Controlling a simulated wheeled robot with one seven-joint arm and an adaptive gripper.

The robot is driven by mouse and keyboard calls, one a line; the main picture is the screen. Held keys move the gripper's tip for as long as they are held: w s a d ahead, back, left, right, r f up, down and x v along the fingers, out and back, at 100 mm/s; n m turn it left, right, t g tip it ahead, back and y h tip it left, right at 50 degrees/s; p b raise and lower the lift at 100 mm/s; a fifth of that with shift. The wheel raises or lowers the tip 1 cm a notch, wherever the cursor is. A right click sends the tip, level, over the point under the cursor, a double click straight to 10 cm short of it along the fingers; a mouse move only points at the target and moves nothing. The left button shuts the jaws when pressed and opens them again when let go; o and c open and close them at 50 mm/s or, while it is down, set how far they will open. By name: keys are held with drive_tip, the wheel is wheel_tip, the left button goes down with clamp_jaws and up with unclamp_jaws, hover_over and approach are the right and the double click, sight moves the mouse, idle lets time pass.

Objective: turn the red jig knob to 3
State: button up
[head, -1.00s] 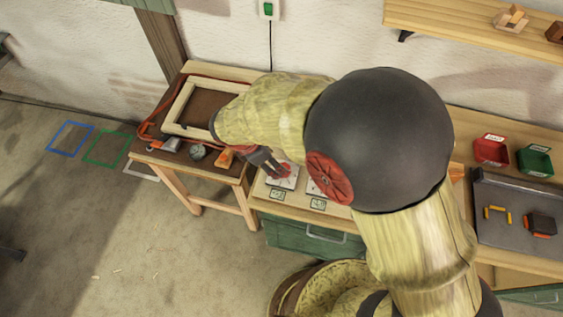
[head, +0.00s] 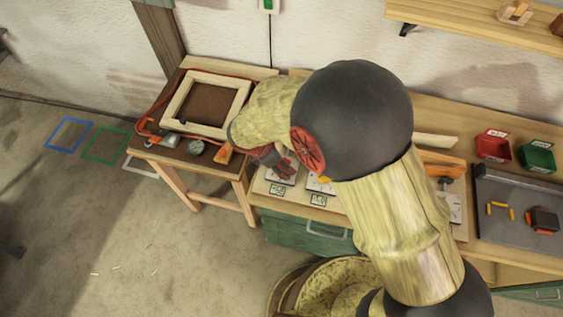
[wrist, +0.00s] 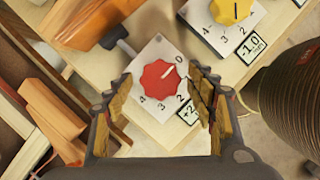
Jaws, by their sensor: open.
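The red jig knob (wrist: 160,78) sits on a white dial plate (wrist: 150,50) with printed numbers, seen from above in the wrist view. Its pale pointer line points to the upper right, close to the 0. My gripper (wrist: 161,84) is open, with one finger to the left of the knob and one to the right. I cannot tell whether the fingertips are down at the knob's height; no contact is visible. In the head view my gripper (head: 280,165) is over the plate and largely covers the knob.
A yellow knob (wrist: 230,10) on a similar plate stands close by at the upper right. Orange-handled tools (wrist: 85,20) and wooden pieces lie at the left in the wrist view. A wooden frame (head: 207,102) lies on the side table. Red (head: 492,145) and green bins (head: 537,157) stand far right.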

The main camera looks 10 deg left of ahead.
drive_tip(key=shift+c, duration=0.7)
drive_tip(key=c, duration=1)
